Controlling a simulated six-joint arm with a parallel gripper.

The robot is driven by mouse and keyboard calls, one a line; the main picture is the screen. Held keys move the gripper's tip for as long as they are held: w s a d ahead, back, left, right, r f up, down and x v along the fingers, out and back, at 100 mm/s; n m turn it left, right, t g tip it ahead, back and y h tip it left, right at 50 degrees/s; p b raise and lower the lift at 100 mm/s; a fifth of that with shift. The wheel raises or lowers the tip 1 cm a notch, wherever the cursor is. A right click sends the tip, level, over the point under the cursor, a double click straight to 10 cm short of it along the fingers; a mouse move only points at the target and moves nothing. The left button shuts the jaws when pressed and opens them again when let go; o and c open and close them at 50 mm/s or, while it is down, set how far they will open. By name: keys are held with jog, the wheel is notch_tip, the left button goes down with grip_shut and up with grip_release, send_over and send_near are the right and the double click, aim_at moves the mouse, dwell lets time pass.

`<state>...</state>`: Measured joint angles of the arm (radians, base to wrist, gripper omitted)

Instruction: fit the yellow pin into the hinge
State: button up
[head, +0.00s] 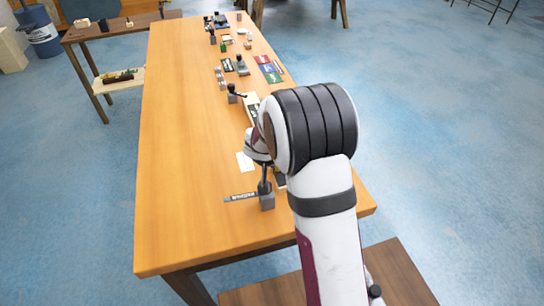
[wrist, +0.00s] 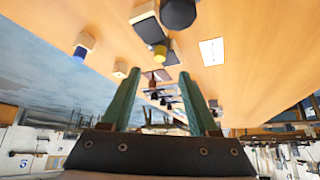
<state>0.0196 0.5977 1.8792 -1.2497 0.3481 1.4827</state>
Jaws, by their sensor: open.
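My gripper (wrist: 158,72) shows in the wrist view as two green fingers spread apart, with no object seen held between them. A short yellow cylinder (wrist: 160,53), which looks like the yellow pin, appears just past the fingertips beside a dark block (wrist: 148,32). Whether it touches the block or a finger I cannot tell. I cannot make out the hinge for certain in either view. In the head view my arm hides the gripper and part of the table, and I do not see the yellow pin there.
The long wooden table (head: 175,150) is clear along its left side. A grey block with a black post (head: 267,201) and a labelled strip (head: 241,197) are near its front. Wrist view: a blue-tipped piece (wrist: 80,52), a dark knob (wrist: 178,13) and a white card (wrist: 212,51).

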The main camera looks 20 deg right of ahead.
jog(key=v, duration=0.7)
jog(key=shift+s+r, duration=0.2)
jog(key=s+a+r+g+y, duration=0.1)
jog(key=s+r+g, duration=0.15)
jog(key=s, duration=0.85)
jog(key=s+r+g, duration=0.2)
jog(key=s+r, duration=0.1)
jog(key=s, duration=0.7)
jog(key=s+a+y, duration=0.2)
jog(key=s+a, duration=0.1)
jog(key=s, duration=0.3)
jog(key=s+a+g+y, duration=0.1)
jog(key=s+a+y, duration=0.1)
jog(key=s+a, duration=0.2)
jog(key=shift+s+a+f, duration=0.15)
jog(key=shift+s+a, duration=0.15)
jog(key=shift+s, duration=0.95)
jog(key=shift+g, duration=0.25)
jog(key=shift+c, duration=0.2)
